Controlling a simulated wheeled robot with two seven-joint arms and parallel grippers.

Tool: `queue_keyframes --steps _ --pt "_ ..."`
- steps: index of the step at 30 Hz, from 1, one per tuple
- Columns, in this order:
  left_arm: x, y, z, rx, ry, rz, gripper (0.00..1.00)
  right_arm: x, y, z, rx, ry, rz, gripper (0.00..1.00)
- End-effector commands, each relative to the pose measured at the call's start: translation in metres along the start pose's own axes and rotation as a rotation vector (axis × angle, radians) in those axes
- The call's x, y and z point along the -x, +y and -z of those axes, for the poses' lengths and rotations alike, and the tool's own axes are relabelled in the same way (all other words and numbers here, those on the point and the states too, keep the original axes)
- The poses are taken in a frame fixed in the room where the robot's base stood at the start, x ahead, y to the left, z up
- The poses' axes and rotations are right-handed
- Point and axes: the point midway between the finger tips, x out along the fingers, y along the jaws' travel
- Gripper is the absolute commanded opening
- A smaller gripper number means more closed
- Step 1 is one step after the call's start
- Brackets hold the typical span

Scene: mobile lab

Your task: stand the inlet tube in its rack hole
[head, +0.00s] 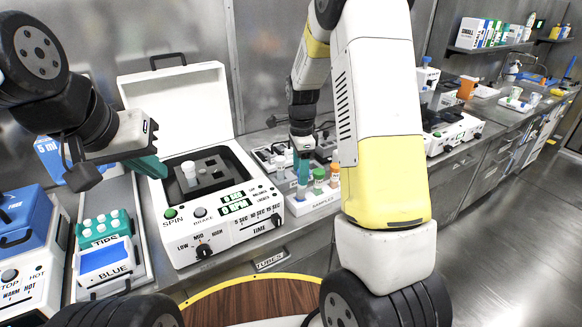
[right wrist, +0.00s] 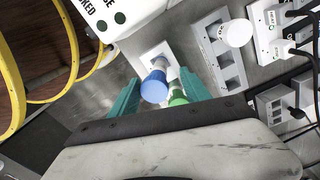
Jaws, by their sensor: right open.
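I cannot tell which tube is the inlet tube. The white sample rack (head: 312,205) stands right of the centrifuge and holds a green-capped tube (head: 319,174) and an orange-capped one (head: 335,168). My right gripper (head: 303,165) points down over this rack, partly hidden by my arm. In the right wrist view its teal fingers (right wrist: 158,95) are apart, with a blue-capped tube (right wrist: 154,87) and a green-capped tube (right wrist: 177,98) showing between them. Contact cannot be told. My left gripper (head: 150,165) is at the left of the centrifuge; its finger gap is not visible.
A teal tip box (head: 103,228) and a blue-labelled box (head: 105,262) sit on a tray at left. A grey rack (right wrist: 213,60) and white round cap (right wrist: 235,33) are close by my right gripper.

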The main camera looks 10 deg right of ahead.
Motion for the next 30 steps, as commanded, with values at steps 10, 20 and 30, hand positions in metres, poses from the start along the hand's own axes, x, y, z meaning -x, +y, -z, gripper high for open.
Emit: queue_keyframes --steps 10,20,30 --pt "0.000 0.000 0.000 0.000 0.000 0.000 0.00 0.069 -0.001 0.000 0.000 0.000 0.004 0.55" --pt "0.000 0.000 0.000 0.000 0.000 0.000 0.00 0.115 0.022 -0.001 0.147 -0.038 0.063 0.55" --pt "0.000 0.000 0.000 0.000 0.000 0.000 0.00 0.203 0.139 -0.015 0.880 -0.010 0.372 0.55"
